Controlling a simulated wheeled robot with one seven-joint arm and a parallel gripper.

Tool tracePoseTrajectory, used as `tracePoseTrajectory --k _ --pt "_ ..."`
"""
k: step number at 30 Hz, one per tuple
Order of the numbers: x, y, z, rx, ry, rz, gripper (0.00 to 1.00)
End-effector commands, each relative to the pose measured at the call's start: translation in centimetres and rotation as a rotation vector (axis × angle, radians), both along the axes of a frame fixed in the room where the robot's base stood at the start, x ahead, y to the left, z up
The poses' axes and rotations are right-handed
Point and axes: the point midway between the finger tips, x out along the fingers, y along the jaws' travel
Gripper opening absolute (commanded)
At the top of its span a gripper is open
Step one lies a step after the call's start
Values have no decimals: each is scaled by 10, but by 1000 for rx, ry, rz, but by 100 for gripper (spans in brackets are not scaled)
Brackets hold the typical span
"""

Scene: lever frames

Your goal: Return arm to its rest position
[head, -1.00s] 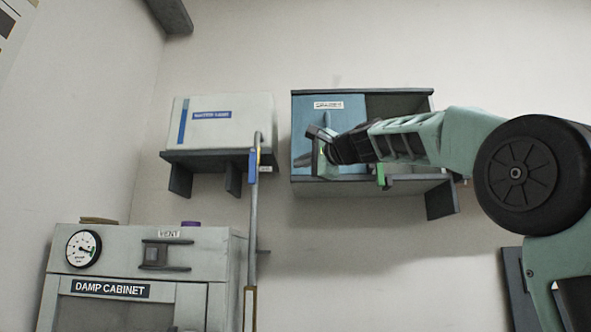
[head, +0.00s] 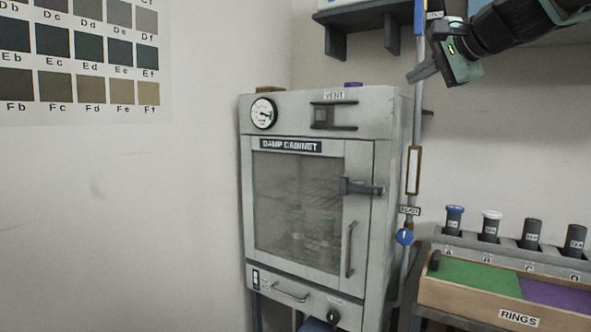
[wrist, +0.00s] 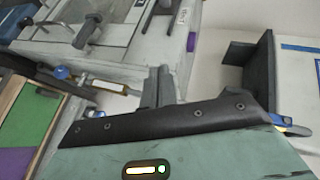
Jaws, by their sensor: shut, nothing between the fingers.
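My gripper (head: 424,73) shows at the upper right of the head view, in front of the wall beside the vertical pipe. Its dark fingers point left and slightly down, and it holds nothing. In the wrist view the fingers (wrist: 158,87) are together, with no object between them. My dark forearm runs off to the upper right of the head view.
The grey damp cabinet (head: 383,170) stands left of and below my gripper, its door closed. A pipe with a blue valve (head: 404,237) runs beside it. At lower right are a rack of dark bottles (head: 532,234) and a rings tray (head: 452,296). A colour chart (head: 85,112) hangs at left.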

Motion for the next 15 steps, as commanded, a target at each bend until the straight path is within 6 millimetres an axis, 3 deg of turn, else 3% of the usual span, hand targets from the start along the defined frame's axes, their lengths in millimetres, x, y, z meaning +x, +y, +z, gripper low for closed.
tracePoseTrajectory --k 1,6,11,15 --pt "-10 27 -23 -62 50 65 0" --pt "-61 97 -113 -303 184 297 0" --pt "-134 142 -191 -543 282 553 0" --pt "-214 158 -253 -764 347 811 0"
